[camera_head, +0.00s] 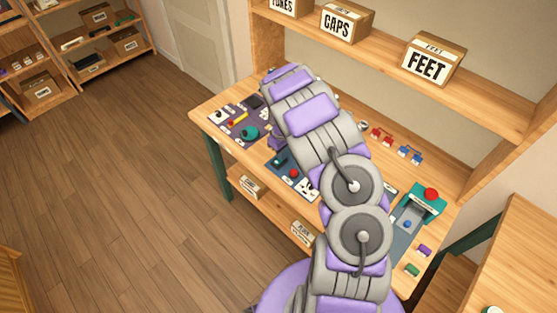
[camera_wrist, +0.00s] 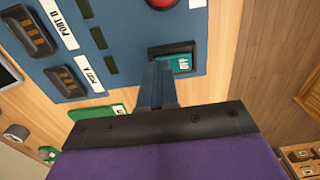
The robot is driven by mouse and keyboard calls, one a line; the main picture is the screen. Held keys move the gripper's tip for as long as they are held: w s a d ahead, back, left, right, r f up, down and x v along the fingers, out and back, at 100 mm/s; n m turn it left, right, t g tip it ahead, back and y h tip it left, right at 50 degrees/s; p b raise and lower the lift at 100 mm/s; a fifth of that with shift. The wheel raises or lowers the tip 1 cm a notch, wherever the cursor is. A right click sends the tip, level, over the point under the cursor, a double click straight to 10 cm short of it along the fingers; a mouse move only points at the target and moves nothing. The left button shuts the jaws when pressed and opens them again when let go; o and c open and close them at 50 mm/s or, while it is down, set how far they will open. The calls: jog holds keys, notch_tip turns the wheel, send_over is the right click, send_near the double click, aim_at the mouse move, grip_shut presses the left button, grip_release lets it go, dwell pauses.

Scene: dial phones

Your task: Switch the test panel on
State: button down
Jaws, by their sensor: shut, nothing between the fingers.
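The blue test panel (camera_wrist: 125,15) is in the upper part of the wrist view, with labels "PORT A" and "PORT B". On it sits a green rocker switch (camera_wrist: 183,63) in a dark frame, with letters that seem to read "OFF". My gripper (camera_wrist: 159,68) is shut and empty. Its fingertips overlap the left part of the switch in the picture; whether they touch it I cannot tell. In the head view the panel (camera_head: 303,187) lies on the workbench, partly hidden by my arm. The fingertips are hidden there.
A red button (camera_wrist: 162,3) sits just beyond the switch, cut by the top edge. Dark port sockets (camera_wrist: 64,82) lie at the left. The workbench (camera_head: 205,112) also carries a dark mat with parts and a teal fixture (camera_head: 427,203). A shelf with boxes stands behind.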

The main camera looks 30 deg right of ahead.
jog(key=shift+r+p, duration=1.3)
jog(key=shift+r, duration=2.15)
jog(key=s+a+r+m, duration=0.2)
jog(key=s+a+r, duration=0.2)
jog(key=s+r, duration=0.45)
jog(key=s+a+r+m, duration=0.1)
jog(key=s+a+r, duration=0.2)
jog(key=s+r, duration=0.55)
jog(key=s+a+r, duration=0.2)
jog(key=s+a, duration=0.1)
jog(key=s, duration=0.4)
jog(key=s+a+r+g, duration=0.1)
jog(key=s+a+r, duration=0.1)
jog(key=s, duration=0.6)
jog(key=s+a+r+m+b, duration=0.1)
jog(key=s+a+r, duration=0.2)
jog(key=s, duration=0.4)
jog(key=shift+s+a+g, duration=0.4)
jog(key=shift+a, duration=0.3)
